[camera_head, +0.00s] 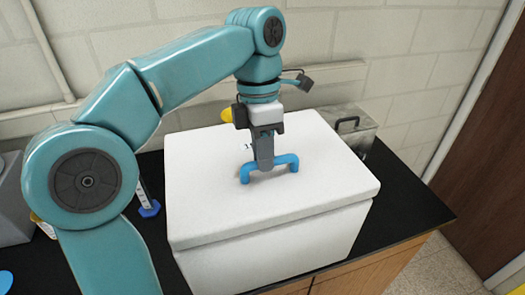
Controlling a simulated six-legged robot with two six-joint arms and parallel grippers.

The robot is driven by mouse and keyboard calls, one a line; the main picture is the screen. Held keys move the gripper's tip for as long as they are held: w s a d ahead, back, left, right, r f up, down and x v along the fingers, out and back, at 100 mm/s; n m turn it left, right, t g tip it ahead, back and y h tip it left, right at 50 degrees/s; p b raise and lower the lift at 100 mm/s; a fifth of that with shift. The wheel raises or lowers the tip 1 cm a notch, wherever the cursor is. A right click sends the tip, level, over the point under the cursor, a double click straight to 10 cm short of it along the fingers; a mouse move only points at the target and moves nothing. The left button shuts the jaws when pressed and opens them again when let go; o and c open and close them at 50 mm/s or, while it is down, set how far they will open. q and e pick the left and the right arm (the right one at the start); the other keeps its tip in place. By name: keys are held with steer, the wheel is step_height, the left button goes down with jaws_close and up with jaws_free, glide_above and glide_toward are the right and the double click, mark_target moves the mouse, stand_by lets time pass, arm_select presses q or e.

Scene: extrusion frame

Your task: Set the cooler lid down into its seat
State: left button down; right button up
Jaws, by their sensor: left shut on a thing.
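The white cooler (285,250) stands on the black bench top. Its white lid (215,205) lies over the cooler's top, with a thin dark seam between lid and body along the front and right sides. I cannot tell if the lid is fully down in its seat. My left gripper (265,165) points down and is shut on the lid's blue handle (292,163), at the middle of the lid. The far side of the seam is hidden. My right gripper is not in view.
A metal box with a black handle (347,122) stands behind the cooler at the right. A blue-footed cylinder (149,209) stands close to the cooler's left. The bench top (405,205) is clear at the right. A pale block wall (410,60) is behind.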

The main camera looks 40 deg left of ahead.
arm_select(q)
steer(key=shift+s+f, duration=0.1)
steer(key=shift+s, duration=0.2)
steer(key=shift+f, duration=0.1)
steer(key=c, duration=1.5)
jaws_free()
steer(key=shift+w, duration=0.2)
steer(key=o, duration=0.5)
steer(key=shift+s, duration=0.15)
steer(key=r, duration=0.2)
steer(key=r+p, duration=0.1)
steer(key=r, duration=0.2)
steer(key=a+r, duration=0.1)
steer(key=r, duration=0.1)
steer(key=shift+w+r+p, duration=0.2)
steer(key=shift+w+p, duration=0.1)
steer(key=shift+w, duration=0.1)
